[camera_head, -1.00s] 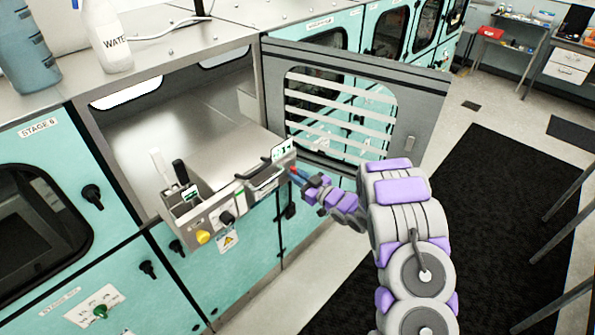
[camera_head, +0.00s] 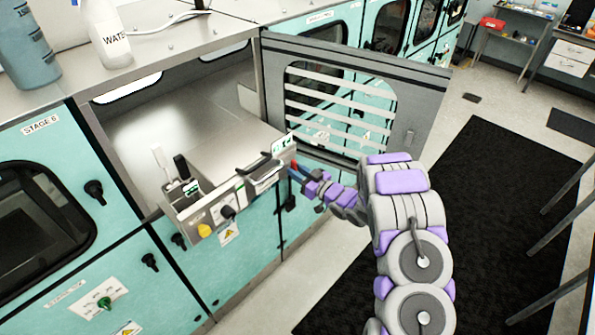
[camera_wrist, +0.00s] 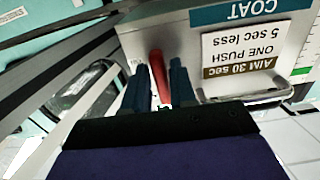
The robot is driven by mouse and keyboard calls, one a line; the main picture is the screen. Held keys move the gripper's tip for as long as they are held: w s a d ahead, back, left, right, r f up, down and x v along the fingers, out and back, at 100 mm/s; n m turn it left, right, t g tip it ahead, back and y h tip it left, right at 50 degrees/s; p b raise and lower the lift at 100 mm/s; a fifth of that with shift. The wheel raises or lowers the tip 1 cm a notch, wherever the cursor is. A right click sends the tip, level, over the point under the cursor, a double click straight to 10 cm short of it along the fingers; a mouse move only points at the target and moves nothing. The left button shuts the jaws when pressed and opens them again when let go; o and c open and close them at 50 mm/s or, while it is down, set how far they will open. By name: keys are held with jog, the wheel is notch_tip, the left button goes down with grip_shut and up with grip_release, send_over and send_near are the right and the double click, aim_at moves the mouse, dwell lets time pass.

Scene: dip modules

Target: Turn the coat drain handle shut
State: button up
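The COAT unit (camera_wrist: 230,30) fills the upper right of the wrist view, its label upside down. A red handle (camera_wrist: 158,72) sticks out at its left corner. In the head view the red handle (camera_head: 294,164) shows as a small red spot at the right end of the pulled-out module (camera_head: 205,212). My gripper (camera_wrist: 158,88) has one blue finger on each side of the red handle. Whether the fingers press on it cannot be told. In the head view my gripper (camera_head: 299,172) is at that same corner. The drain's outlet is hidden.
An open grey door (camera_head: 425,125) with a slatted window stands just behind and right of my gripper. A metal bar handle (camera_wrist: 245,98) is on the unit's front. A black mat (camera_head: 500,190) covers the floor at right.

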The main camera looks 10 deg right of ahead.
jog(key=shift+o, duration=1.2)
jog(key=shift+r, duration=0.2)
jog(key=shift+d, duration=0.1)
jog(key=b+v, duration=0.1)
jog(key=v, duration=1.6)
jog(key=shift+b, duration=0.3)
jog(key=shift+d, duration=0.1)
